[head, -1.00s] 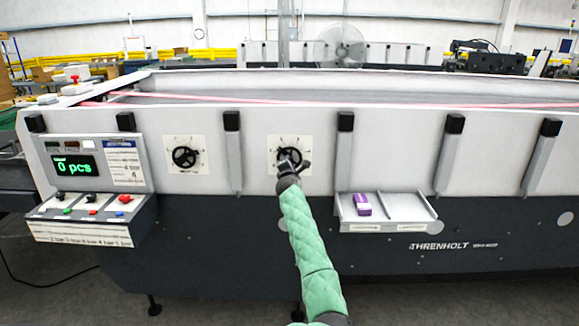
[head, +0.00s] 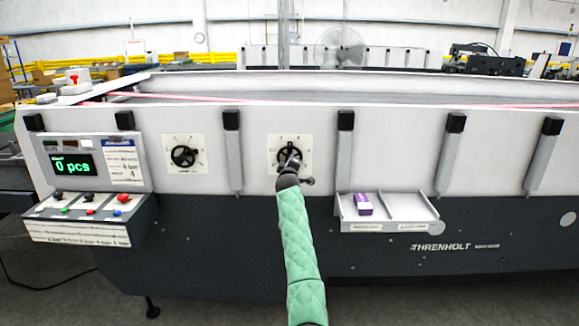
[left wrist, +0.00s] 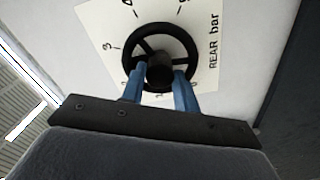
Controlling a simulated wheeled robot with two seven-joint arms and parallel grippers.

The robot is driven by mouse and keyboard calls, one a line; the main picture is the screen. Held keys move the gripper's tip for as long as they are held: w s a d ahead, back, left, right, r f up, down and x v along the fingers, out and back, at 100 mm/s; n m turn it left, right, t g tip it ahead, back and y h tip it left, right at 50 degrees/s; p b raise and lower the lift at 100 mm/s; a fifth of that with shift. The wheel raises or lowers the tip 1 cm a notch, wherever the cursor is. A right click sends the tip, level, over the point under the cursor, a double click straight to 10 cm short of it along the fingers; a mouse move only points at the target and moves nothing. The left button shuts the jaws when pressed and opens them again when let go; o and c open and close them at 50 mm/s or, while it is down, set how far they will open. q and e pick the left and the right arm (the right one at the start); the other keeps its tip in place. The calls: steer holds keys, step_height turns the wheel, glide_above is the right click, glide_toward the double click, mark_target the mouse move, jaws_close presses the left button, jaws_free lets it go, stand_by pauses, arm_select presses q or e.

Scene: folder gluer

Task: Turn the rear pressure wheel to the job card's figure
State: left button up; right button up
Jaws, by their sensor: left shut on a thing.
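The rear pressure wheel (head: 285,152) is a black spoked handwheel on a white dial plate on the machine's front wall. In the left wrist view the wheel (left wrist: 158,28) stands before a plate (left wrist: 209,22) marked "REAR bar", with figures around it; some are hidden and no pointer setting is clear. My left gripper (head: 291,163) is at the wheel. Its blue fingers (left wrist: 160,82) are shut on the wheel's hub, one on each side. The job card (head: 123,162) is on the control panel at the left; its small print is hard to read. My right gripper is not in view.
A second black wheel (head: 184,157) sits on its own dial to the left. The control box (head: 90,222) with buttons juts out below the display (head: 72,165). A shallow tray (head: 388,213) holding a purple box (head: 363,203) juts out at the right.

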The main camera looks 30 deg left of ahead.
arm_select(q)
steer(key=shift+f+m+b, duration=0.15)
steer(key=shift+m+b, duration=1.5)
steer(key=shift+m, duration=5.85)
steer(key=o, duration=1)
steer(key=shift+c, duration=0.2)
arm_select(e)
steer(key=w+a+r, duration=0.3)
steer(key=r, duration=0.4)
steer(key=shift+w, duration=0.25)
arm_select(q)
steer(key=shift+s, duration=0.1)
